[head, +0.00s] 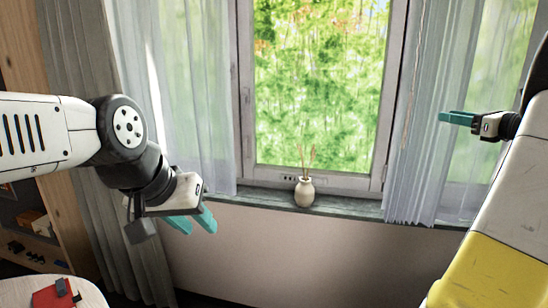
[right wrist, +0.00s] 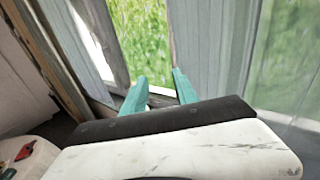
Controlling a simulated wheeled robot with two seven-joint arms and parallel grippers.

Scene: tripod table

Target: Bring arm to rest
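My left gripper (head: 198,228) is in the head view left of centre, below the window sill's level in the picture. Its two teal fingers are apart and nothing is between them. My right gripper (head: 443,117) is at the right of the head view, in front of the curtain, pointing left. Its fingers overlap there, but in the right wrist view its fingers (right wrist: 160,84) stand apart with nothing between them. My right arm comes up from the lower right corner and is partly cut off by the picture's edge.
A round table (head: 92,294) with a red object (head: 56,294) on it is at lower left. A vase with sticks (head: 304,192) stands on the window sill (head: 345,207). Grey curtains (head: 425,170) hang beside the window. A wooden shelf (head: 62,215) is at far left.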

